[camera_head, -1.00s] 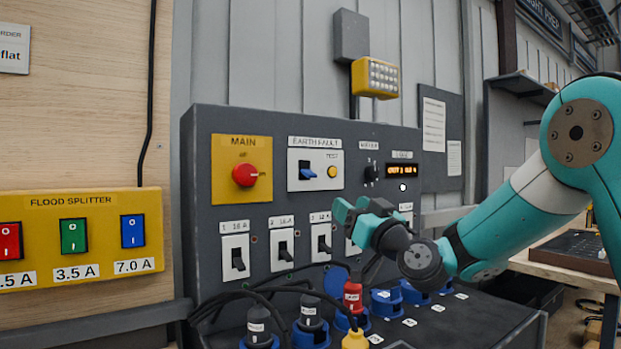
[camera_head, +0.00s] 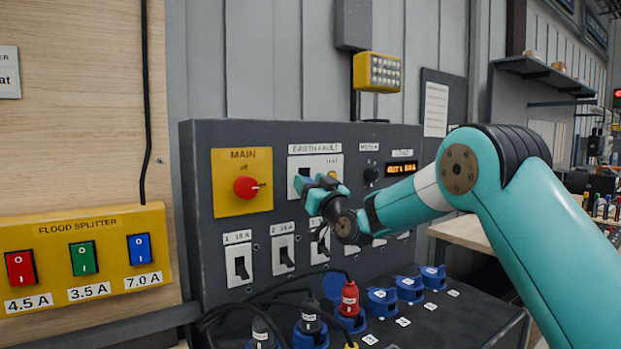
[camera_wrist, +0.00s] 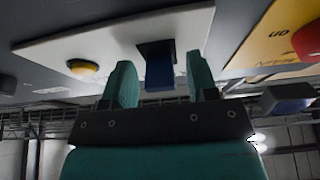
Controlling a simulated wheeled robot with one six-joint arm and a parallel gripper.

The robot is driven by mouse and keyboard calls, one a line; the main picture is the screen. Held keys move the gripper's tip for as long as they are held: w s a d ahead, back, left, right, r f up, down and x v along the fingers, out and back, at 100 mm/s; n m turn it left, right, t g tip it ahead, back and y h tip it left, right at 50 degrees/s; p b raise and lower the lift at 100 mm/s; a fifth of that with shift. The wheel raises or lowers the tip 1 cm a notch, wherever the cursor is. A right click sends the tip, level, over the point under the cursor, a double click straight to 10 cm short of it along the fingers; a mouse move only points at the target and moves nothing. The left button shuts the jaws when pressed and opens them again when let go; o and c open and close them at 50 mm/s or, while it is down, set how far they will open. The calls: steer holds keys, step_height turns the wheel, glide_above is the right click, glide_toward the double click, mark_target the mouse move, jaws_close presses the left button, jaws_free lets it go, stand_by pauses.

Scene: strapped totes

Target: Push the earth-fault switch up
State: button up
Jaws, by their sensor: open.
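The earth-fault switch has a blue lever in a dark slot on a white plate (camera_head: 322,161), under the EARTH FAULT label (camera_head: 315,148). In the head view my gripper (camera_head: 318,184) is at the plate's lower edge and hides most of the lever. In the wrist view, which is upside down, the blue lever (camera_wrist: 160,73) lies between the two spread teal fingers of my gripper (camera_wrist: 161,86). The fingers are apart and hold nothing. I cannot tell whether they touch the lever. The yellow test button (camera_wrist: 83,67) is to one side on the same plate.
The red MAIN rotary switch (camera_head: 245,187) on its yellow plate is left of my gripper. Black toggle breakers (camera_head: 241,267) sit below. Plugs, cables and blue sockets (camera_head: 382,301) crowd the lower shelf. A yellow flood splitter (camera_head: 85,255) is at far left.

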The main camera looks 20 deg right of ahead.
steer(key=c, duration=0.9)
